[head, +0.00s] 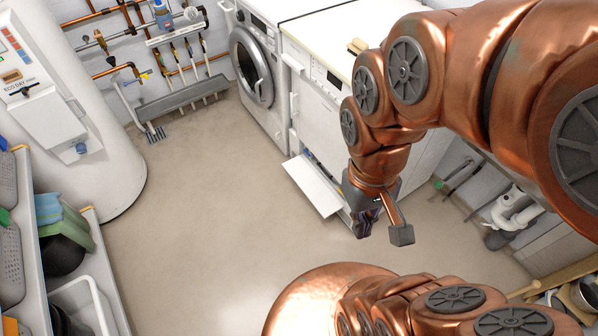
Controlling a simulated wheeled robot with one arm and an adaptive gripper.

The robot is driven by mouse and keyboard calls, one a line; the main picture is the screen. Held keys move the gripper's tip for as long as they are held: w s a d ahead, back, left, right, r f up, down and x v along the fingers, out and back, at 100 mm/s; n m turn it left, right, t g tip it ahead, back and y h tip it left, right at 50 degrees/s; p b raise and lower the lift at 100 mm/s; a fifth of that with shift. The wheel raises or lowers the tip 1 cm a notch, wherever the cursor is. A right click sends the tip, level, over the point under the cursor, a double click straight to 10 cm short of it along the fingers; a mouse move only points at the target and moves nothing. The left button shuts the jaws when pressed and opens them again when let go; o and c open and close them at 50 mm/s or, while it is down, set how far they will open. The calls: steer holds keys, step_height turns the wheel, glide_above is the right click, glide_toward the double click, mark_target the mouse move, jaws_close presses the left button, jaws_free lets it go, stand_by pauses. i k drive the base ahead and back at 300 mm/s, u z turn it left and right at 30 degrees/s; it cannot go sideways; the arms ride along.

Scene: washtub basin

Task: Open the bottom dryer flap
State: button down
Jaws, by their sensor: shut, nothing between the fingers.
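The white dryer (312,100) stands right of the washing machine, partly hidden behind my copper arm. Its bottom flap (314,187) is a white panel at the foot of the dryer's front. The flap is swung down and juts out over the floor, with a dark opening showing behind its right part. My gripper (366,222) hangs to the right of the flap and a little nearer the camera, apart from it in the picture. It is shut and empty; its fingertips are small and dark here.
A front-loading washing machine (258,75) stands left of the dryer. A white boiler tank (75,110) and a shelf with baskets (70,235) line the left. White drain pipes (512,210) are at the right wall. The beige floor (205,215) in the middle is clear.

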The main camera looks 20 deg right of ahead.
mark_target(318, 192)
steer(key=u, duration=0.25)
steer(key=i, duration=0.7)
steer(key=u, duration=1.1)
steer(key=i, duration=0.35)
steer(key=u, duration=0.2)
